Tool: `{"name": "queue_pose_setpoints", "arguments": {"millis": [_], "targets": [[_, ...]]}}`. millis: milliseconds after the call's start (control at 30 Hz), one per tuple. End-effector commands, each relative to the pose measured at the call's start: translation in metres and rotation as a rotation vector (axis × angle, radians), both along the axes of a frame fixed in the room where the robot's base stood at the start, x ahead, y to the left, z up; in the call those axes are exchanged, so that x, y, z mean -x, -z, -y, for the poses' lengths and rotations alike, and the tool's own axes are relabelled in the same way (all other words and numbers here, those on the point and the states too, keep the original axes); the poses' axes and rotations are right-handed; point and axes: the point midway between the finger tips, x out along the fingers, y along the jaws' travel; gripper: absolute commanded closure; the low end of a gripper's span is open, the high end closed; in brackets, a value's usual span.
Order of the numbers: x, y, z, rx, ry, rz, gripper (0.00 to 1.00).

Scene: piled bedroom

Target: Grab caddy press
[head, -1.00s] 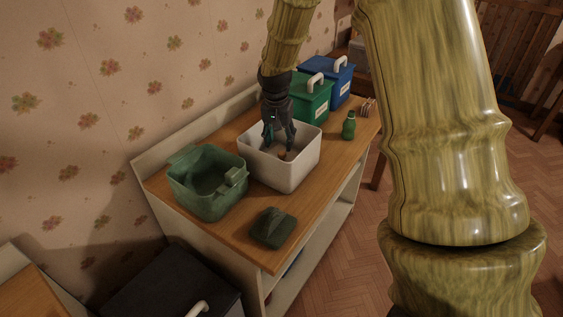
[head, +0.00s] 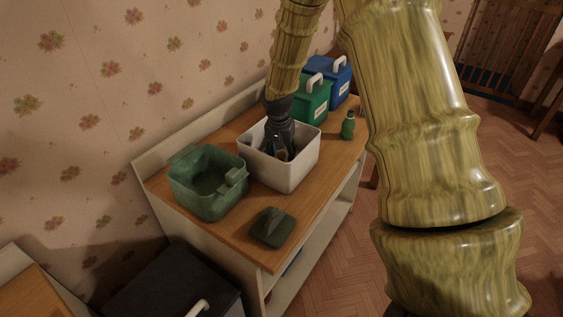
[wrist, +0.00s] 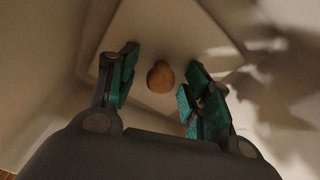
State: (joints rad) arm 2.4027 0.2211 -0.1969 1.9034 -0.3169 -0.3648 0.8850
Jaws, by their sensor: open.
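A white open caddy (head: 302,165) stands on the wooden top of a shelf unit. My gripper (head: 281,154) reaches down inside it, its fingers partly hidden by the rim. In the wrist view a small rounded tan-brown knob (wrist: 160,77) shows between my two open teal-padded fingers. I see a gap on each side of it, and it sits a little nearer the right fingers in the picture. It may be the top of the press; the rest of it cannot be made out. The caddy's pale floor and walls surround the fingers.
A green open tub (head: 207,200) stands left of the caddy, with a dark green lid (head: 271,228) in front. A green lidded box (head: 313,104), a blue box (head: 340,80) and a green bottle (head: 348,127) stand behind or right. The patterned wall is close behind.

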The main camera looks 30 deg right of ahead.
Motion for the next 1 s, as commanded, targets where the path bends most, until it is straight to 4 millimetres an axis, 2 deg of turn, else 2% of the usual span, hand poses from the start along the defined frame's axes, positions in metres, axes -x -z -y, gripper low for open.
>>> {"name": "queue_pose_setpoints", "arguments": {"millis": [33, 300, 567, 733, 867, 1000], "targets": [[0.000, 0.000, 0.000, 0.000, 0.000, 0.000, 0.53], [0.000, 0.000, 0.000, 0.000, 0.000, 0.000, 1.00], [0.000, -0.001, 0.000, 0.000, 0.000, 0.000, 1.00], [0.000, -0.008, 0.000, 0.001, 0.000, 0.001, 1.00], [-0.001, -0.023, 0.000, 0.000, 0.001, 0.003, 1.00], [-0.001, -0.050, 0.000, 0.002, 0.000, 0.004, 1.00]]}}
